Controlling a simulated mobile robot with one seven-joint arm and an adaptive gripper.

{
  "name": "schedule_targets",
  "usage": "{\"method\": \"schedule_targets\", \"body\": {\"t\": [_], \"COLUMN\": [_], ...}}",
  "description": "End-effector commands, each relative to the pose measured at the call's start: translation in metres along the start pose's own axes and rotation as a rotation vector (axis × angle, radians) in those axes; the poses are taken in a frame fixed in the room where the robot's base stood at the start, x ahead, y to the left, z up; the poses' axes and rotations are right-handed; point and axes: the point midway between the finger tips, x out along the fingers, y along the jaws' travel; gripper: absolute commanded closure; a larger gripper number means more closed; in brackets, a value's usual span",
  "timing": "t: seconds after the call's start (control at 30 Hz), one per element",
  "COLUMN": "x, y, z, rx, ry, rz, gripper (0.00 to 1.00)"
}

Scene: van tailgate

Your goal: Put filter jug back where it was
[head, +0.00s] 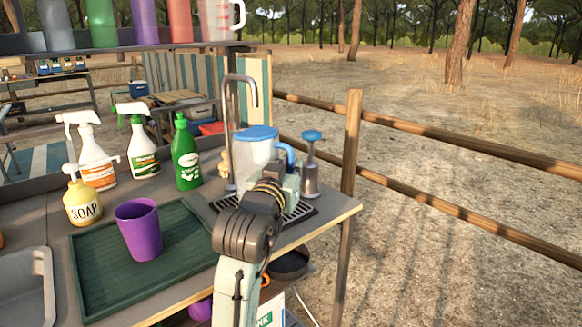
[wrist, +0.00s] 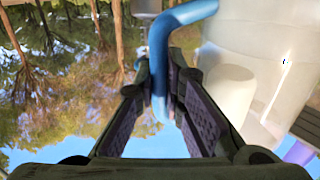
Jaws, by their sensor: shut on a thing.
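The filter jug (head: 255,149) is translucent white with a blue lid and a blue handle. In the head view it is upright beside the tap, over the black drip tray (head: 302,213). My arm hides its base, so I cannot tell whether it touches the tray. My gripper (head: 288,176) is at the handle on the jug's right side. In the wrist view my gripper (wrist: 165,78) is shut on the blue handle (wrist: 157,75), with the pale jug body (wrist: 255,55) to the right.
A grey tap (head: 230,125) stands close left of the jug. A purple cup (head: 138,229) is on the green mat (head: 105,285). A green bottle (head: 186,155) and spray bottles stand behind. A shelf edge hangs above.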

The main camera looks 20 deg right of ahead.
Motion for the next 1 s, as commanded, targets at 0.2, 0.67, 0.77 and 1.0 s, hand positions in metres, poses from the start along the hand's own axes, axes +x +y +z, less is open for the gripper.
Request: {"method": "schedule_targets", "body": {"t": [0.2, 0.67, 0.77, 1.0], "x": [-0.0009, -0.0002, -0.0002, -0.0002], "y": [0.0004, 0.0005, 0.0005, 0.0005], "z": [0.0001, 0.0051, 0.0051, 0.0047], "rx": [0.003, 0.0, 0.0, 0.0], "ry": [0.007, 0.001, 0.001, 0.001], "rz": [0.0, 0.0, 0.0, 0.0], "gripper": [1.0, 0.75, 0.7, 0.7]}}
